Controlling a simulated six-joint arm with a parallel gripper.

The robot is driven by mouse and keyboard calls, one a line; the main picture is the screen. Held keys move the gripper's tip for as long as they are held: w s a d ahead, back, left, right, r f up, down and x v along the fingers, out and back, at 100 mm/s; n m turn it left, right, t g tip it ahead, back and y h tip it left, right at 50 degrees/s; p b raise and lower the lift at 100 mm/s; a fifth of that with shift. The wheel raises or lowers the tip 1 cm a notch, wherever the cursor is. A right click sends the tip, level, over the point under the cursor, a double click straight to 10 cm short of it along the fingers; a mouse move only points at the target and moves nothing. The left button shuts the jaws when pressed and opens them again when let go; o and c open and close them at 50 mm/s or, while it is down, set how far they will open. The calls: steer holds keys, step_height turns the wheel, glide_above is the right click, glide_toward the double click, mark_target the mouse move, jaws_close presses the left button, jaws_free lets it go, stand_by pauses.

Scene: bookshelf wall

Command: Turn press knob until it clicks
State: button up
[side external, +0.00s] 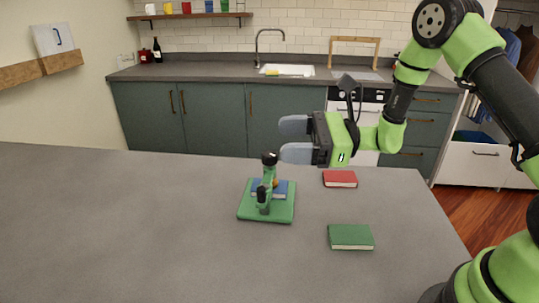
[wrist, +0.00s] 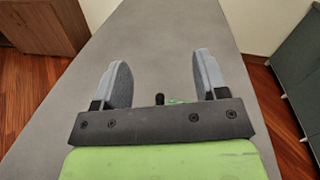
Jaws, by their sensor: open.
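The press stands on a green base plate (side external: 268,215) on the grey counter, with a green upright frame (side external: 268,178). Its black knob (side external: 269,158) is at the top of the frame. A blue book or block (side external: 281,189) lies on the plate, partly hidden by the frame. My gripper (side external: 288,139) is open and empty, up and to the right of the knob in the side view, apart from it. In the wrist view, the black knob (wrist: 159,98) shows small between the two grey fingers (wrist: 160,72), with a sliver of green beside it.
A red book (side external: 340,179) and a green book (side external: 351,236) lie on the counter right of the press. The counter (side external: 110,220) is bare to the left. Cabinets with a sink (side external: 287,70) stand behind.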

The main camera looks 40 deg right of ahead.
mark_target(269, 154)
steer(key=w+d+f+m+t+h, duration=0.3)
steer(key=d+f+m+t+h, duration=0.4)
steer(key=f, duration=0.3)
steer(key=shift+m+g, duration=0.6)
steer(key=shift+m, duration=0.1)
steer(key=x, duration=0.6)
steer(key=d+x, duration=0.1)
steer(key=x, duration=0.2)
steer(key=shift+w+a+f, duration=0.1)
steer(key=shift+w+f, duration=0.1)
steer(key=shift+w, duration=0.1)
steer(key=shift+h, duration=0.3)
steer(key=c, duration=0.9)
